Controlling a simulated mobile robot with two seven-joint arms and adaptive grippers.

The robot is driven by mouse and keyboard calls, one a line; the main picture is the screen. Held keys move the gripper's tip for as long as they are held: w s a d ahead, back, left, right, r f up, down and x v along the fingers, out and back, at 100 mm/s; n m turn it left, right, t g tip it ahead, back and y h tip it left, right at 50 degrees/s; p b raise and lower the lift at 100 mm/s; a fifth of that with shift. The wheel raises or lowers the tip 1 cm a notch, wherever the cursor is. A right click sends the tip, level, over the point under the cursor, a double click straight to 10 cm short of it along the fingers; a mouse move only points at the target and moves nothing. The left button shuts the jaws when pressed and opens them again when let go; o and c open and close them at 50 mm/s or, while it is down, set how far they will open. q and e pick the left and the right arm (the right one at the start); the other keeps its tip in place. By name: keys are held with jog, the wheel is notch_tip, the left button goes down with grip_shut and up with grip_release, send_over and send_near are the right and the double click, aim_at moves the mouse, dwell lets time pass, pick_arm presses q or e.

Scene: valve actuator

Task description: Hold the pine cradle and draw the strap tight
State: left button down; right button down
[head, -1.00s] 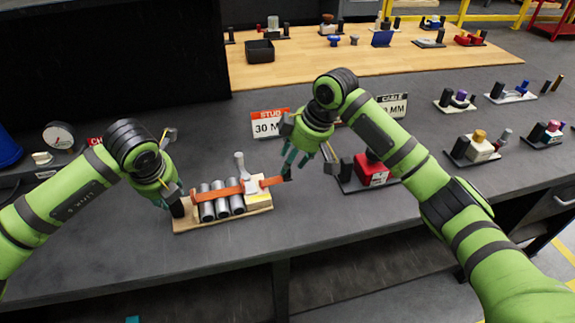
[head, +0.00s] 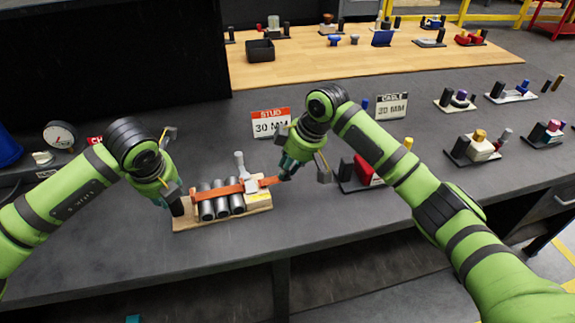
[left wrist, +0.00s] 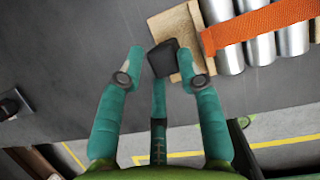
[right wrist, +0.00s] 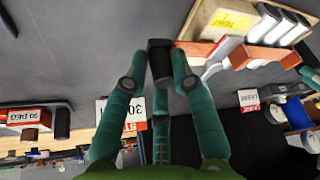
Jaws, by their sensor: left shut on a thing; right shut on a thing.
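The pine cradle (head: 222,219) lies on the grey bench with several grey cylinders (head: 221,202) in a row on it. An orange strap (head: 233,189) runs across the cylinders, through a pale buckle with an upright lever (head: 240,163). My left gripper (head: 175,203) is shut on a black block (left wrist: 163,58) at the cradle's left end. My right gripper (head: 285,172) is shut on the black tab (right wrist: 160,60) at the strap's right free end, just beyond the cradle. The strap (right wrist: 200,50) runs from there to the buckle. Strap tension cannot be told.
Behind stand a STUD 30 MM sign (head: 271,124) and a 30 MM CABLE sign (head: 392,106). A red block fixture (head: 366,172) stands close right of my right gripper. A dial gauge (head: 59,135) is at the left. The bench in front of the cradle is clear.

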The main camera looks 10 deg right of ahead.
jog(key=shift+d+r, duration=0.1)
jog(key=c, duration=1.1)
grip_release()
jog(key=shift+c, duration=0.2)
jog(key=v, duration=1.2)
